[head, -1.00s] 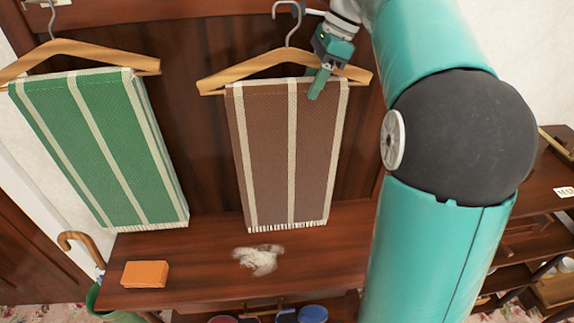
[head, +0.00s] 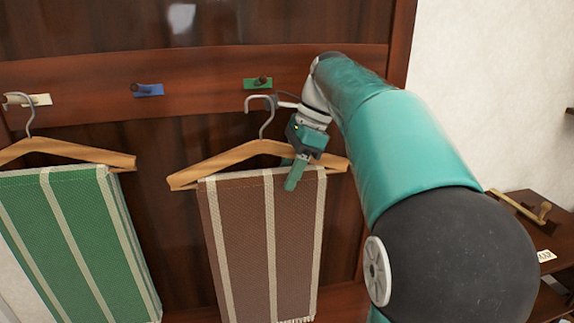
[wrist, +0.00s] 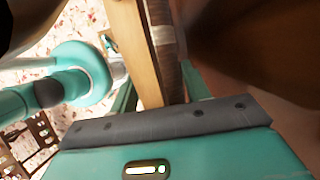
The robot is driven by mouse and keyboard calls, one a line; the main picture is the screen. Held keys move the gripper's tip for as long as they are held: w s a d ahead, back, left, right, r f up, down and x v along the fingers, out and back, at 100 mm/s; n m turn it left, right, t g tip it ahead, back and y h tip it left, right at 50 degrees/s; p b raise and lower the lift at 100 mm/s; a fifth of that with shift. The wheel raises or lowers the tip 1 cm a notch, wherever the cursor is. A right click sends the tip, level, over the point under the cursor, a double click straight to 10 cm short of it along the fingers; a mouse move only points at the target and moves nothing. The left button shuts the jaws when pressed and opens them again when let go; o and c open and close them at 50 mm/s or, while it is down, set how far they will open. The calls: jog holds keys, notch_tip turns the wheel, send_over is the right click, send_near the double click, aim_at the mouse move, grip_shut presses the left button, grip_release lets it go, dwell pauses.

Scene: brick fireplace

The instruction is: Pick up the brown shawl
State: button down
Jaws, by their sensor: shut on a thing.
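The brown shawl (head: 240,245), with cream stripes, hangs folded over a wooden hanger (head: 215,169) in the head view. My gripper (head: 295,172) is at the right part of the hanger. One green finger lies across the front of the shawl's top edge, and the jaws are shut on the shawl there. The other finger is mostly hidden. The hanger's metal hook shows just below the green-plated peg (head: 258,83). I cannot tell whether they touch. In the wrist view the wooden hanger (wrist: 143,50) runs up from the gripper, with a strip of brown shawl (wrist: 168,60) beside it.
A green striped shawl (head: 75,240) hangs on another hanger to the left. A blue-plated peg (head: 147,90) and a pale-plated peg (head: 28,100) are on the same wooden rail (head: 200,65). A side shelf (head: 535,235) stands at the right.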

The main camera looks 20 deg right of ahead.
jog(key=s+a, duration=0.2)
jog(key=s, duration=1.2)
jog(key=s+a, duration=0.3)
jog(key=s, duration=1.1)
jog(key=shift+a, duration=0.35)
jog(key=shift+s, duration=0.15)
